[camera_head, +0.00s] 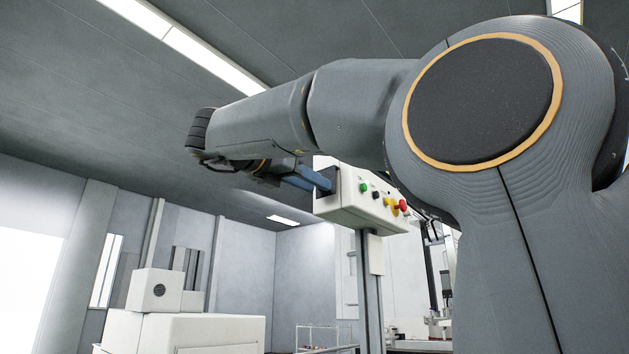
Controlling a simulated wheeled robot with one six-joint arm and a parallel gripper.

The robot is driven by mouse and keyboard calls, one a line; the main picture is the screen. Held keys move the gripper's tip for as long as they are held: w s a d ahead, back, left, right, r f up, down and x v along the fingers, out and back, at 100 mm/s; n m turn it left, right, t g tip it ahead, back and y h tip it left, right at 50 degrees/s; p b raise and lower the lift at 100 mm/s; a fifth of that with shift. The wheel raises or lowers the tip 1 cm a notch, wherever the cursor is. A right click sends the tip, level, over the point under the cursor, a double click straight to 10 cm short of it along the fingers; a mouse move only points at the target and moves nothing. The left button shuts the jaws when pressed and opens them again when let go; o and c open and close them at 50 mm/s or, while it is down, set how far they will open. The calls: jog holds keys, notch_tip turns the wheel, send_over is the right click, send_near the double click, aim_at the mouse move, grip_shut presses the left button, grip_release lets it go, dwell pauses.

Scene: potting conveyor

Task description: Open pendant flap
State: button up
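The pendant (340,207) is a white control box on a grey post. Its sloped face carries a green button, a dark button, a yellow part and a red knob. My gripper (325,182), with blue-grey fingers, reaches in from the left to the box's left end. Its dark tip overlaps the box's edge in the picture; I cannot tell whether it touches. I see the fingers from the side, so their gap is hidden. I cannot make out a flap; part of the box is behind my arm and fingers.
The grey post (369,290) stands below the box. A white machine (190,330) with a smaller box on top is at the lower left. A thin rack (323,337) and other equipment (440,290) stand behind. Open air lies left of the post.

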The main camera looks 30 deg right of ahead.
jog(key=shift+w+d, duration=0.25)
jog(key=shift+d, duration=0.3)
grip_shut()
